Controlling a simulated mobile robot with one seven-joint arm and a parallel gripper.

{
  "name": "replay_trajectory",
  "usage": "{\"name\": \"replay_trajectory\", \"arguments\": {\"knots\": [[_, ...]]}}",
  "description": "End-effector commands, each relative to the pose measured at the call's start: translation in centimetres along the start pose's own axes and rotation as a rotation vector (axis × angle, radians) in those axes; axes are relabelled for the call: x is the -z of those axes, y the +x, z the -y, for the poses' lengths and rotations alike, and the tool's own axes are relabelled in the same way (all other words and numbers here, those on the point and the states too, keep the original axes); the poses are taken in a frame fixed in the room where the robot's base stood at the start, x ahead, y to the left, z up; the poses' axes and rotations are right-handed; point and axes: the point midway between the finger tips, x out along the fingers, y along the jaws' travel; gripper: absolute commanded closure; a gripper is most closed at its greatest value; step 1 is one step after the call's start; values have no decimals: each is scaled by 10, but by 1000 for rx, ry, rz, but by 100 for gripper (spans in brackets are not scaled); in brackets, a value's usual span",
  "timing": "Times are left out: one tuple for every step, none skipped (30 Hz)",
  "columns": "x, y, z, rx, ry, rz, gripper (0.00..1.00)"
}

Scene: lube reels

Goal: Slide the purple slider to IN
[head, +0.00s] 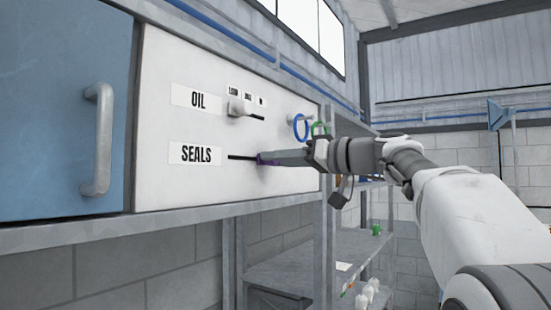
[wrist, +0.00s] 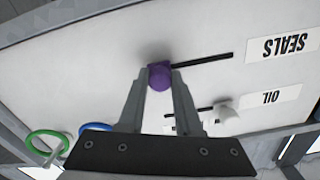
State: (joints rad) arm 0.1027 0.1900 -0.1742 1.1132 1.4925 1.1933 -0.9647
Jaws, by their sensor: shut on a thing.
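The purple slider (wrist: 159,77) is a round knob on the white panel (head: 215,60), at one end of a dark slot by the SEALS label (head: 195,154). In the head view only a bit of the purple slider (head: 262,159) shows past my fingers, at the right end of the visible slot. My gripper (wrist: 159,74) is shut on the purple slider, one finger on each side. It also shows in the head view (head: 268,158), reaching in from the right. No IN marking is readable by this slot.
A white slider (head: 238,108) with its own slot sits above, by the OIL label (head: 198,97) and small labels. Blue (head: 301,127) and green (head: 320,129) rings hang at the panel's right. A blue door (head: 60,110) with a grey handle (head: 98,140) is at left.

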Motion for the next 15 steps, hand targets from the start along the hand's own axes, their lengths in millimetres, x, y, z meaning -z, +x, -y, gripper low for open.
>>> {"name": "replay_trajectory", "arguments": {"knots": [[3,-2,-2,-8,-1,-9,65],[3,-2,-2,-9,-1,-9,60],[3,-2,-2,-8,-1,-9,52],[3,-1,-2,-8,-1,-8,47],[3,-1,-2,-8,-1,-8,42],[2,-1,-2,-7,-1,-7,37],[2,-1,-2,-7,-1,-7,37],[2,-1,-1,-6,0,-7,37],[2,-1,-1,-6,0,-6,37],[2,-1,-1,-6,0,-6,37],[2,-1,-1,-6,0,-6,37],[2,-1,-1,-5,0,-5,37],[2,-1,-1,-5,0,-5,37],[2,-1,-1,-5,0,-5,37],[1,-2,-1,-5,0,-5,37]]}}
